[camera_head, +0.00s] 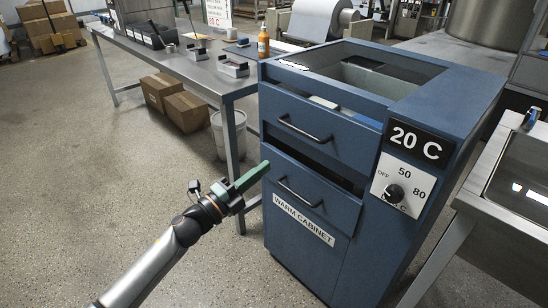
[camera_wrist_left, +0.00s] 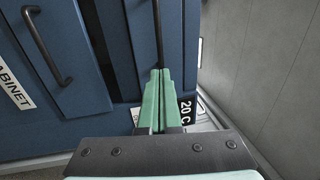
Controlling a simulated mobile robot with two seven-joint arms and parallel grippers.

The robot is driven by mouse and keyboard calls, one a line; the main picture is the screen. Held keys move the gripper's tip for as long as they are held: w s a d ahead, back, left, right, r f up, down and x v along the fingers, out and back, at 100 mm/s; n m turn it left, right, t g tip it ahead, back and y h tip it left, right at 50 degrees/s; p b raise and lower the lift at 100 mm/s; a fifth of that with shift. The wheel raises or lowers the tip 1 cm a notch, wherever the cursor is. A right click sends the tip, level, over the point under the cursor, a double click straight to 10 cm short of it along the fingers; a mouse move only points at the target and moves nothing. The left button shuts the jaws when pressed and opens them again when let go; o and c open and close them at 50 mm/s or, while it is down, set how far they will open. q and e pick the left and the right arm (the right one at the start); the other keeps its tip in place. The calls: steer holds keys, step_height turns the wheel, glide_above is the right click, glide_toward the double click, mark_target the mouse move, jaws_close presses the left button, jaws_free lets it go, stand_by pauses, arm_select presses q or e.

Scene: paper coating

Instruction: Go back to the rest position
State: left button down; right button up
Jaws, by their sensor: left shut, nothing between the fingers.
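My left gripper (camera_head: 265,168) has green fingers, which are shut and empty. In the head view it is in front of the left side of the blue warm cabinet (camera_head: 480,100), at the height of the gap between its two drawers. In the left wrist view the closed fingers (camera_wrist_left: 158,74) point at a drawer front, and their tips overlap the end of a dark bar handle (camera_wrist_left: 158,30). I cannot tell whether they touch it. My right gripper is in neither view.
The cabinet has an upper handle (camera_head: 305,129), a lower handle (camera_head: 300,193) and a dial (camera_head: 394,193) under a 20 C display (camera_head: 417,143). A dark gap shows above the lower drawer. A metal table (camera_head: 190,78) stands behind left. The floor (camera_head: 90,200) at left is clear.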

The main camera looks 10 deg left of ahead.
arm_select(q)
steer(key=s+a+f+n+g+y, duration=0.1)
steer(key=s+f+n+g+y, duration=0.3)
steer(key=s+f+n, duration=0.95)
steer(key=s+a+f+n+g+y, duration=0.2)
steer(key=s+f+n+y, duration=0.3)
steer(key=s+f+n, duration=0.8)
steer(key=s+a+r+m+p, duration=0.1)
steer(key=s+r+p, duration=0.1)
steer(key=r+p, duration=0.6)
steer(key=s+a+r+m+y+p, duration=0.1)
steer(key=s+r+m+p, duration=0.1)
steer(key=r+p, duration=0.6)
steer(key=s+p, duration=0.1)
steer(key=p, duration=0.2)
steer(key=shift+r+g+p, duration=0.2)
steer(key=shift+g+p, duration=0.1)
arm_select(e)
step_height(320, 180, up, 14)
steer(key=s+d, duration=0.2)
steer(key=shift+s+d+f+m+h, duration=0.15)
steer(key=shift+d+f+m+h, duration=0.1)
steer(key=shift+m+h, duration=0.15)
